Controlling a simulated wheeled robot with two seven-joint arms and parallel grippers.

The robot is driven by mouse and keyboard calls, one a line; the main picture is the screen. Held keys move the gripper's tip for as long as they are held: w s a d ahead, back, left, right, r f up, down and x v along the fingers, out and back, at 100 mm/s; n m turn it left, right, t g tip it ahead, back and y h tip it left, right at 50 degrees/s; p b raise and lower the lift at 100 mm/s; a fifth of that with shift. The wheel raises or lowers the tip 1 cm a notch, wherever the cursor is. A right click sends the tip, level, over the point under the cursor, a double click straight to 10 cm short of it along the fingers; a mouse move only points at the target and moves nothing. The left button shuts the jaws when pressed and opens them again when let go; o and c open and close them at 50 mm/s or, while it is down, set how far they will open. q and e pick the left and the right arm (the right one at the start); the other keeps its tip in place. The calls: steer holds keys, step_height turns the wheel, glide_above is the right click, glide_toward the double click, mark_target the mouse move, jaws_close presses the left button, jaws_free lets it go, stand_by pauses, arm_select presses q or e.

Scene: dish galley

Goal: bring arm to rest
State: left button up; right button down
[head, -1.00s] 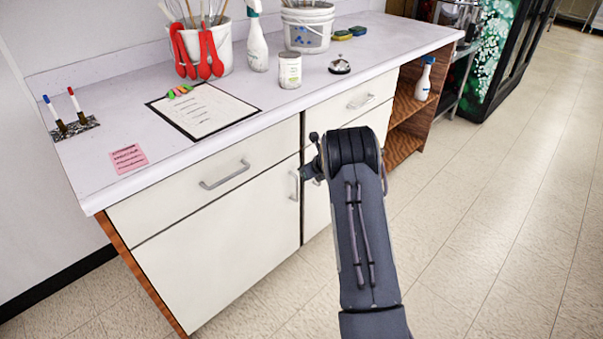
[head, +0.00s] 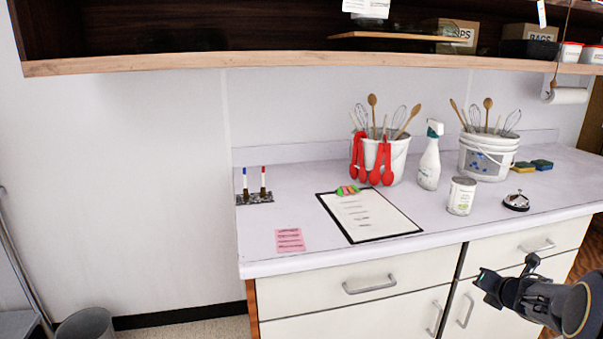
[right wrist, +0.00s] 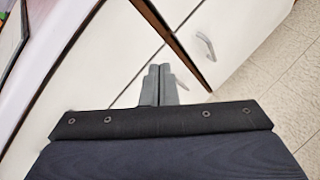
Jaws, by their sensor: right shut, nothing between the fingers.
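My right gripper (head: 488,287) is at the lower right of the head view, in front of the white cabinet doors and below the counter edge. In the right wrist view its two grey fingers (right wrist: 159,85) are together, with nothing between them. The cabinet front and a door handle (right wrist: 206,46) show beyond the fingers. My left gripper is in neither view.
The counter (head: 290,260) holds a clipboard (head: 370,215), a can (head: 461,196), a spray bottle (head: 429,160), a bell (head: 516,201) and utensil buckets (head: 488,157). A wooden shelf (head: 200,62) hangs above. A grey bin (head: 86,325) stands at lower left.

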steer(key=s+a+r+m+h, duration=0.1)
steer(key=s+a+r+m, duration=0.25)
steer(key=s+m, duration=0.35)
steer(key=s+a+r+m+h, duration=0.15)
steer(key=s+r+m, duration=0.3)
steer(key=m, duration=0.45)
steer(key=s+a+f+m+g+y, duration=0.3)
steer(key=s+a+m, duration=0.4)
steer(key=s+a, duration=0.55)
steer(key=s+a+f+m+g+y, duration=0.15)
steer(key=s+a+m+y, duration=0.45)
steer(key=s+a, duration=0.65)
arm_select(q)
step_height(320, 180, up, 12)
steer(key=p, duration=1.2)
arm_select(e)
step_height(320, 180, up, 12)
steer(key=w+a+g, duration=0.1)
steer(key=shift+w+a, duration=0.2)
steer(key=shift+w, duration=0.1)
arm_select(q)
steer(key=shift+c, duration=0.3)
